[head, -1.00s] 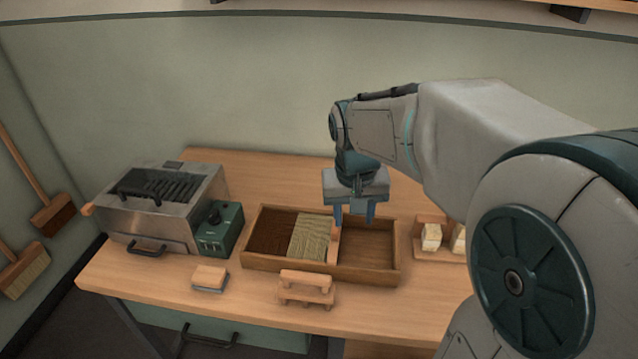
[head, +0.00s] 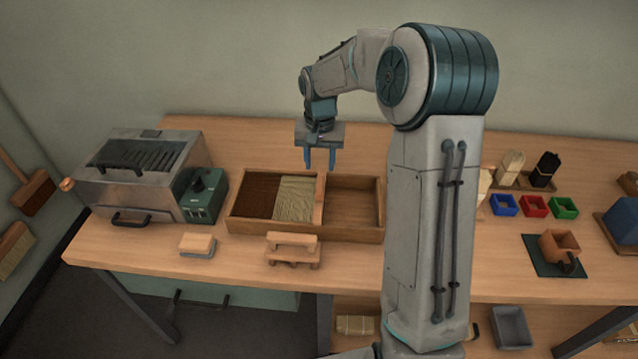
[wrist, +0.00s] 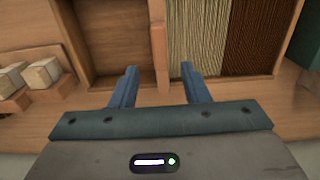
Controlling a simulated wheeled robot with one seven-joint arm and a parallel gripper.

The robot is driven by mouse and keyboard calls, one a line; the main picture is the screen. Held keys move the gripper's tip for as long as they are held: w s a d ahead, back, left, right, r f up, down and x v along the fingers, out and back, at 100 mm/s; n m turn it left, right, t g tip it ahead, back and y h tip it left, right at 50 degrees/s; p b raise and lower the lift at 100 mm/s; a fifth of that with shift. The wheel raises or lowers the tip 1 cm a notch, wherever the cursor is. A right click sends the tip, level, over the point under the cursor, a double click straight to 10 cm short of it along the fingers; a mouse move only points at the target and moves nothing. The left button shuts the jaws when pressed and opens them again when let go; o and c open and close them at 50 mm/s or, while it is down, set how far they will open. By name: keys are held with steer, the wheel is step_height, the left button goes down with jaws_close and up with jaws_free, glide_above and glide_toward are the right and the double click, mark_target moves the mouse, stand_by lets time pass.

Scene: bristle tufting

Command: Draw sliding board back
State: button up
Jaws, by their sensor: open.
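The sliding board (head: 319,200) is a thin upright wooden divider standing across a wooden tray (head: 350,234). Bristle bundles fill the tray to its left, dark brown (head: 252,196) and straw-coloured (head: 294,199). The compartment to its right is empty. My gripper (head: 320,160) is open and empty, above the back of the tray near the board. In the wrist view my gripper (wrist: 159,68) has one finger to each side of the line of the board (wrist: 158,45), with gaps on both sides. No contact shows; the exact height above the board is hard to tell.
A metal machine (head: 140,175) with a green control box (head: 202,195) stands left of the tray. A wooden-handled block (head: 292,246) and a small brush block (head: 198,244) lie in front. Coloured bins (head: 534,206) stand at right. My arm hides part of the table.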

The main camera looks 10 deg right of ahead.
mark_target(320, 184)
step_height(320, 184, down, 8)
steer(key=shift+f, duration=0.15)
stand_by(0.3)
jaws_close()
